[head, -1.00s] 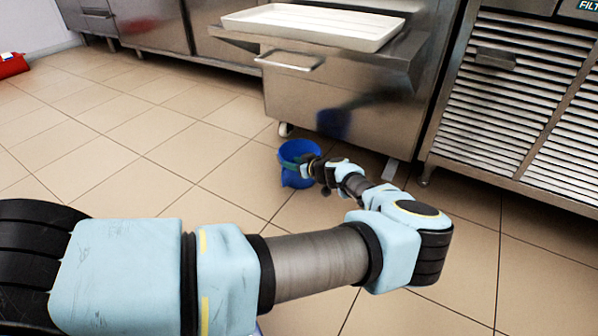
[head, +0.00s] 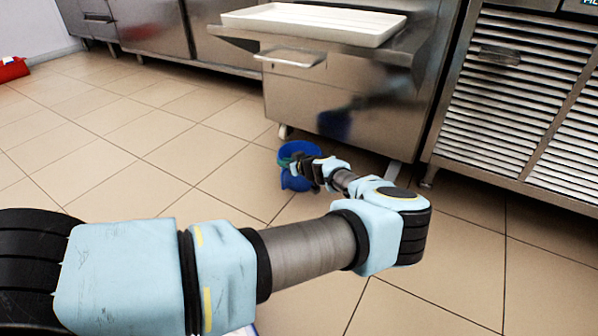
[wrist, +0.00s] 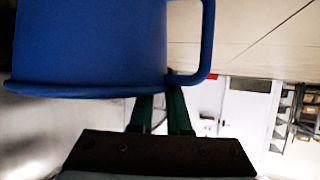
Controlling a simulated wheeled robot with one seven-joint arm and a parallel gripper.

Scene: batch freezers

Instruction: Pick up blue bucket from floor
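A steel cabinet (head: 345,105) with a white tray (head: 315,22) on top stands just behind the bucket. A slatted steel unit (head: 510,110) is to the right. A red object (head: 12,69) lies far left. The floor on the left is clear.

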